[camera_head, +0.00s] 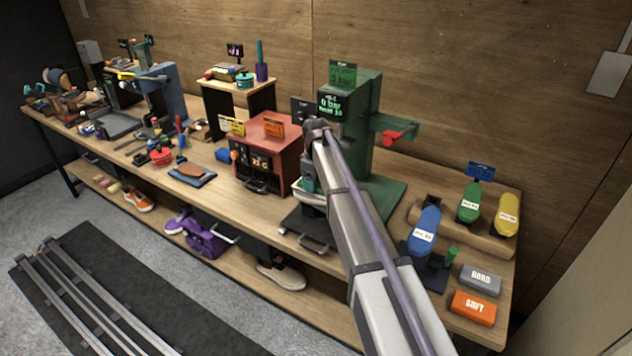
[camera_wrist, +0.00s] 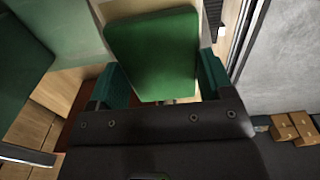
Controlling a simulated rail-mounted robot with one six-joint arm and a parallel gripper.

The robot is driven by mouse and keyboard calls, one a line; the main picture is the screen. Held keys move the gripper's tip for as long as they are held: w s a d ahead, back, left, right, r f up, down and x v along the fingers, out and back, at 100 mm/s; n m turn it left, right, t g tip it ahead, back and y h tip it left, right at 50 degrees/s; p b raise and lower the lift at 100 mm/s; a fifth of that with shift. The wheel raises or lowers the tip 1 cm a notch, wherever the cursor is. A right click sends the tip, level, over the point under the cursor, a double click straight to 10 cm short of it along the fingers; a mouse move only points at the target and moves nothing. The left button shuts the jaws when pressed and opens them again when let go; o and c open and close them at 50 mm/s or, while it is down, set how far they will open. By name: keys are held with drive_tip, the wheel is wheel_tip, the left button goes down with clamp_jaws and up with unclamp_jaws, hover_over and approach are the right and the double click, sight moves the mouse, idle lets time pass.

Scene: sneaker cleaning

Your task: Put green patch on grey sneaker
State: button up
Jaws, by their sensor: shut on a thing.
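My gripper (camera_head: 308,184) is over the front of the bench, between the red oven and the green press, partly hidden by my arm. In the wrist view its two teal fingers (camera_wrist: 160,62) are shut on the green patch (camera_wrist: 151,45), a flat green piece with rounded corners. The patch cannot be made out clearly in the head view. A pale thing (camera_head: 312,199) lies just below my gripper; I cannot tell whether it is the grey sneaker. A sneaker with a pale sole (camera_head: 284,276) stands on the lower shelf.
The green press (camera_head: 352,110) stands behind my arm, and the red oven (camera_head: 268,150) is close on the left. A dark tray with a handle (camera_head: 308,236) is at the bench edge.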

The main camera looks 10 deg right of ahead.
drive_tip(key=o, duration=1)
drive_tip(key=shift+c, duration=0.2)
wheel_tip(320, 180, up, 13)
drive_tip(key=p, duration=1.3)
drive_tip(key=s+m, duration=1)
drive_tip(key=s, duration=2.6)
wheel_tip(320, 180, down, 11)
drive_tip(key=b, duration=1)
drive_tip(key=shift+w+r, duration=0.2)
drive_tip(key=shift+w, duration=0.25)
